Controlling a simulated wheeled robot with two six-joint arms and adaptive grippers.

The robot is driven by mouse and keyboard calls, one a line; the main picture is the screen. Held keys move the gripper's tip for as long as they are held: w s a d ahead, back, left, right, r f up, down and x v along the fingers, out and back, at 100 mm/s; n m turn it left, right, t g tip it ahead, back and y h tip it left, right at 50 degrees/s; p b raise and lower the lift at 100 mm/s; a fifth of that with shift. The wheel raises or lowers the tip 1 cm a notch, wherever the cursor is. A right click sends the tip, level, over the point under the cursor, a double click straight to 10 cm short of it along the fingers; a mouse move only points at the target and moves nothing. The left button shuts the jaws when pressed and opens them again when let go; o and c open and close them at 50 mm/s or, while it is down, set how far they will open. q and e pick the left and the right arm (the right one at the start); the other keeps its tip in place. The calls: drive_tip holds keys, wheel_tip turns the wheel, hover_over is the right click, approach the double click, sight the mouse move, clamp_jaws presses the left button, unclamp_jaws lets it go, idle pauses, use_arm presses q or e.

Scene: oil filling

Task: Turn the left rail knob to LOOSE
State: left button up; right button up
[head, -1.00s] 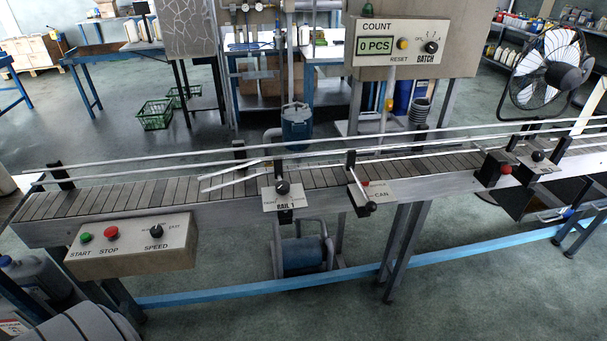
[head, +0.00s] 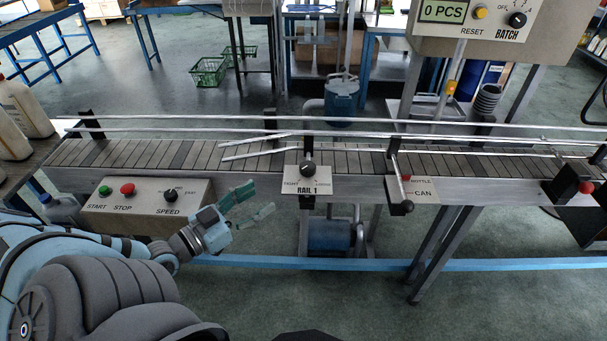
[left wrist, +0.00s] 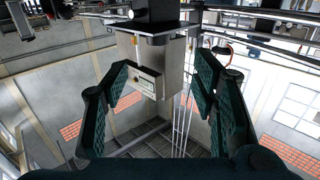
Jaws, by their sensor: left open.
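The left rail knob (head: 307,171) is a round black knob above a white plate (head: 306,187) marked RAIL 1, with TIGHT on its left side and a word too small to read surely on its right. It sits on the near side of the conveyor. My left gripper (head: 253,204) is open and empty, left of and slightly below the knob, apart from it. In the left wrist view the open fingers (left wrist: 165,100) stand apart with nothing between them touching. My right gripper is not in view.
The conveyor (head: 350,160) crosses the view. A START, STOP and SPEED box (head: 150,207) is close behind my left gripper. A BOTTLE/CAN lever (head: 400,185) stands right of the knob. Large bottles (head: 22,108) stand at the left. The floor in front is clear.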

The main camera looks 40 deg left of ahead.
sight(302, 171)
use_arm(q)
drive_tip(key=w+b, duration=0.2)
drive_tip(key=w, duration=0.1)
drive_tip(key=w+d+b, duration=0.1)
drive_tip(key=w+b, duration=0.2)
drive_tip(key=w, duration=0.1)
drive_tip(key=w+b, duration=0.2)
drive_tip(key=w, duration=0.1)
drive_tip(key=shift+w+d+f, duration=0.1)
drive_tip(key=shift+w+d, duration=0.2)
drive_tip(key=shift+w, duration=0.05)
drive_tip(key=shift+w+r+p, duration=0.55)
drive_tip(key=shift+w, duration=0.35)
drive_tip(key=shift+w+d+p, duration=0.2)
drive_tip(key=shift+w+p, duration=0.35)
drive_tip(key=shift+w+d+f, duration=0.2)
drive_tip(key=shift+w, duration=0.25)
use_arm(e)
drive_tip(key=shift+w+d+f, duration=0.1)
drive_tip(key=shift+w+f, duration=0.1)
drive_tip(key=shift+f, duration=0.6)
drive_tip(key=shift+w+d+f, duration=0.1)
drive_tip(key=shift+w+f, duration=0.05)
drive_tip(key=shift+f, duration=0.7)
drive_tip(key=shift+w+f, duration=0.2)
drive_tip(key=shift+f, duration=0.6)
